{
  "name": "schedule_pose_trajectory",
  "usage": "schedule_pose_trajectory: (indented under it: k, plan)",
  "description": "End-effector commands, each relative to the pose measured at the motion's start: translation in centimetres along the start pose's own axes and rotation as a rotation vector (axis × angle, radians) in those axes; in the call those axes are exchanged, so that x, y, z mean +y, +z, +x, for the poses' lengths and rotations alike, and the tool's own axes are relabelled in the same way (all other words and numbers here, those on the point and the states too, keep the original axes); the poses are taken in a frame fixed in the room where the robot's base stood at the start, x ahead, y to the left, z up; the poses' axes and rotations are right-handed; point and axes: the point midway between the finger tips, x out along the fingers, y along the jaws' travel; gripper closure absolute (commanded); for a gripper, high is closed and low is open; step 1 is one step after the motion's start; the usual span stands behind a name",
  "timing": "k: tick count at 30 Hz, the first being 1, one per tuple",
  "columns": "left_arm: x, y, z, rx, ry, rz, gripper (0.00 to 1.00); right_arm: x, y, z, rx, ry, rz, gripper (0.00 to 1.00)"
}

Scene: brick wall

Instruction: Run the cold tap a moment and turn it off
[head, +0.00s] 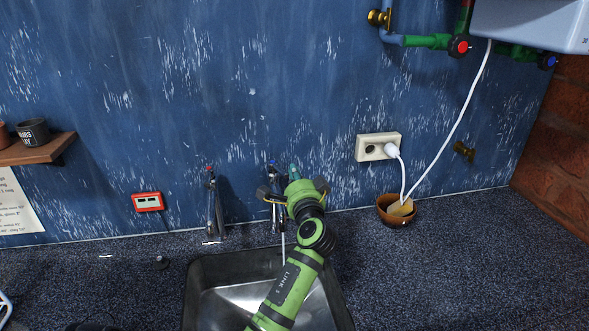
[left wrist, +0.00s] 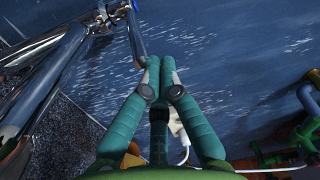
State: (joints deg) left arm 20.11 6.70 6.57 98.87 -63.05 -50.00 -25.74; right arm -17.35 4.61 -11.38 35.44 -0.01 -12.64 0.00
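The cold tap (head: 273,166) with a blue mark stands behind the sink, largely hidden by my left arm. A thin pale stream of water (head: 283,248) falls from it toward the sink (head: 215,270). The hot tap (head: 211,190) with a red mark stands to its left. My left gripper (head: 294,173) is at the cold tap's right side. In the left wrist view its fingers (left wrist: 159,65) are together, and the cold tap's lever (left wrist: 135,35) reaches down to the left fingertip, seeming to touch it from outside. My right gripper is out of view.
A wooden bowl (head: 384,213) with a sponge stands right of the sink, under a wall socket (head: 365,148) with a white cable (head: 463,105). Pipes with valves (head: 430,41) run at upper right. A shelf (head: 50,148) with mugs is at left. Counter at right is clear.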

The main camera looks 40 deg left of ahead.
Motion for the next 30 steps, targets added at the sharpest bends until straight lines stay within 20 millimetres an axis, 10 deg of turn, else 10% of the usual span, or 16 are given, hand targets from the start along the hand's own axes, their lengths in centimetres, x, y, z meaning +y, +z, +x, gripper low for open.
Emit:
schedule_pose_trajectory:
  k: [30]
  plan:
    - [-0.7, 3.1, -1.1, 0.079, 0.016, -0.005, 1.00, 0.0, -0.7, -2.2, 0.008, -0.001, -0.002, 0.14]
